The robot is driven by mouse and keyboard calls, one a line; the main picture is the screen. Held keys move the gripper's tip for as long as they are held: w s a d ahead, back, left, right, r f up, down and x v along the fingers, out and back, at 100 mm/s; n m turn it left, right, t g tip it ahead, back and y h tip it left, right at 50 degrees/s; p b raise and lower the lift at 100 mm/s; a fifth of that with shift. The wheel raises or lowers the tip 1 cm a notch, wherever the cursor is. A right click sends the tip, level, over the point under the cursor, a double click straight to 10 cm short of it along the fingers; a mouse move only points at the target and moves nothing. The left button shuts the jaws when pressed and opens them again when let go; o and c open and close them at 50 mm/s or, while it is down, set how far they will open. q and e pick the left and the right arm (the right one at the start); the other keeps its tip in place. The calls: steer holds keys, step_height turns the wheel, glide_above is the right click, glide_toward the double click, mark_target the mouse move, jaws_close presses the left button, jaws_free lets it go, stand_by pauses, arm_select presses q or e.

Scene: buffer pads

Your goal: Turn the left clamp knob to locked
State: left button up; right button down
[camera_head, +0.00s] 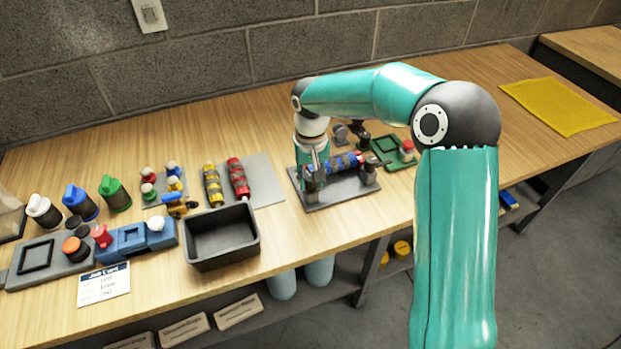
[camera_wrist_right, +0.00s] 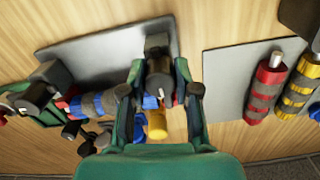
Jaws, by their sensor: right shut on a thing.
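The clamp fixture is a grey plate (camera_head: 350,190) holding a blue, grey and red cylinder (camera_head: 345,162). The plate also shows in the right wrist view (camera_wrist_right: 90,48). My right gripper (camera_head: 314,168) points down at the left end of the fixture. In the right wrist view my right gripper (camera_wrist_right: 160,90) has its two fingers on either side of the dark left clamp knob (camera_wrist_right: 159,82), shut on it. A yellow part (camera_wrist_right: 157,126) shows just below the knob. The right-hand clamp (camera_head: 368,166) stands at the plate's other end. The knob's exact setting cannot be told. My left gripper is out of view.
A black bin (camera_head: 222,262) stands at the bench front. A yellow banded cylinder (camera_head: 212,186) and a red one (camera_head: 238,178) lie on a grey mat (camera_head: 264,180) left of the fixture. A green block (camera_head: 397,158) sits close on the right. A yellow cloth (camera_head: 557,105) lies far right.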

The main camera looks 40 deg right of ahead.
mark_target(310, 177)
steer(key=shift+w+r, duration=0.1)
steer(key=c, duration=0.8)
jaws_free()
steer(key=shift+c, duration=0.2)
step_height(310, 177, up, 12)
